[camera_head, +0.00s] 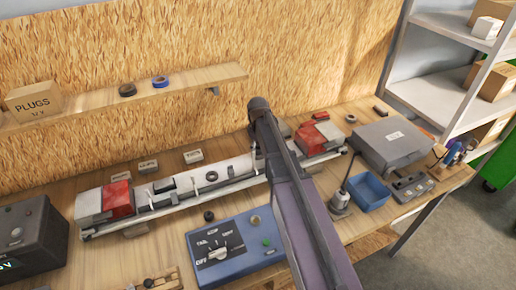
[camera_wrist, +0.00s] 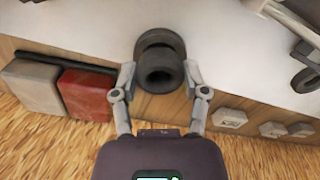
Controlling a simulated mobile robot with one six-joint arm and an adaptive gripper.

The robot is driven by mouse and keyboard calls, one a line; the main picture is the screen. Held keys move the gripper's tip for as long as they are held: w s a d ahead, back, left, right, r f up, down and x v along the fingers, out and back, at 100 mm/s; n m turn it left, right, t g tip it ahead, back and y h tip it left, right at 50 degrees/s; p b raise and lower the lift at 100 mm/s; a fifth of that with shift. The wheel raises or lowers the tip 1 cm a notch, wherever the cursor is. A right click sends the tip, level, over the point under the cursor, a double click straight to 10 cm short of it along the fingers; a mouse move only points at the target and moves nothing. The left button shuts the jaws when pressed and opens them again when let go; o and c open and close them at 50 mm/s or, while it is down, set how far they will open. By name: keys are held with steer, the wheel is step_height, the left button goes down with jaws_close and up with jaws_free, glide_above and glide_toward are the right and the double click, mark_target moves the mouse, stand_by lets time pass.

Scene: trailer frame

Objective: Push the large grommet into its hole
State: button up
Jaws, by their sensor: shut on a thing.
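The large grommet (camera_wrist: 160,75), thick, black and ring-shaped with a groove around it, is between the fingertips of my gripper (camera_wrist: 160,70) in the wrist view. My gripper is shut on it. The grommet is against or just above the white face of the trailer frame (camera_wrist: 230,45); I cannot tell which, and its hole is hidden. In the head view the white trailer frame (camera_head: 235,167) lies along the bench with a red lamp at each end. My arm hides the gripper and the held grommet there.
A blue-grey tester box (camera_head: 240,247) stands in front of the frame, with a small black ring (camera_head: 209,216) near it. To the right are a soldering-iron-like stand (camera_head: 340,203), a blue tray (camera_head: 368,191) and a grey case (camera_head: 392,143). Small labelled blocks (camera_head: 193,156) lie behind the frame.

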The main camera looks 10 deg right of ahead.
steer(key=shift+f+b, duration=0.45)
stand_by(0.4)
steer(key=o, duration=0.9)
steer(key=shift+o, duration=0.2)
steer(key=shift+r, duration=0.2)
steer(key=shift+r+p, duration=3.35)
steer(key=shift+p, duration=0.25)
steer(key=shift+r, duration=0.1)
